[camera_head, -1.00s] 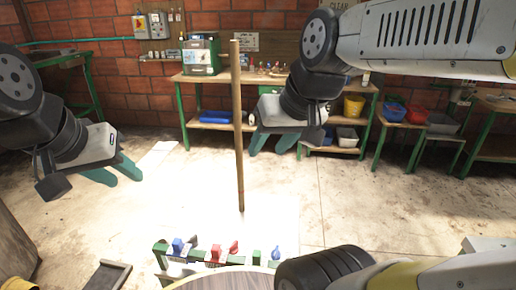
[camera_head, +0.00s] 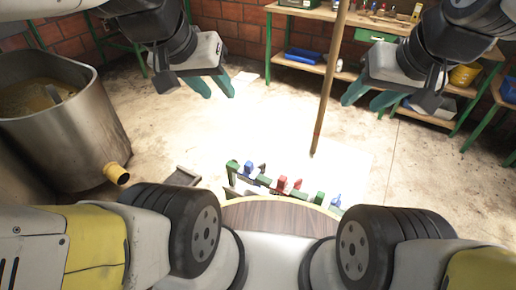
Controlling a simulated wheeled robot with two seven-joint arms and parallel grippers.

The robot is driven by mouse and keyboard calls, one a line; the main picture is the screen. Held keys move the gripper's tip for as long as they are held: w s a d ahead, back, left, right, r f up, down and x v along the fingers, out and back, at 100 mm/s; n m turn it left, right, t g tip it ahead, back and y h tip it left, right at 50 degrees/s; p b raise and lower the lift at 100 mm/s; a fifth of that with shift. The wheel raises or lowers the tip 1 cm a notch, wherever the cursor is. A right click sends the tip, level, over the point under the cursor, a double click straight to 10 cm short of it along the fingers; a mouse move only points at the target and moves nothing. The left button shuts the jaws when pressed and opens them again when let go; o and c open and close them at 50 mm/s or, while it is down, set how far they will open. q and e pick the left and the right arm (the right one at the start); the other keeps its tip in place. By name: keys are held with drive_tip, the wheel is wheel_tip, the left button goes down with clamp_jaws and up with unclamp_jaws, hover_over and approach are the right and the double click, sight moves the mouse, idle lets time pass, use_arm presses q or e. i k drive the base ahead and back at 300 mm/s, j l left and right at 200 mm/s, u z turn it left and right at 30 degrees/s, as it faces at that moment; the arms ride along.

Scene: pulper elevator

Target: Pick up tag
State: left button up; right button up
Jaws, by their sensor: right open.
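A row of small coloured pieces stands at the edge of a round wooden top (camera_head: 280,217) in front of me. It includes a green piece (camera_head: 232,167), a blue one (camera_head: 249,168), a red one (camera_head: 281,183) and another blue one (camera_head: 336,201). I cannot tell which of these, if any, is the tag. My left gripper (camera_head: 219,93) is open and empty, held up beyond the row and left of the pole. My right gripper (camera_head: 362,104) is open and empty, held up to the right of the pole. Both are apart from the row.
A wooden pole (camera_head: 328,85) stands upright between my grippers. A large metal vat (camera_head: 75,130) with a yellow-ended outlet (camera_head: 116,174) is at the left. A workbench (camera_head: 300,66) with a blue tray (camera_head: 304,56) is at the back. The middle floor is clear.

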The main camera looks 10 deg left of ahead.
sight(247, 173)
drive_tip(key=u, duration=2.2)
drive_tip(key=z, duration=1.55)
drive_tip(key=k+z, duration=0.2)
drive_tip(key=k, duration=0.2)
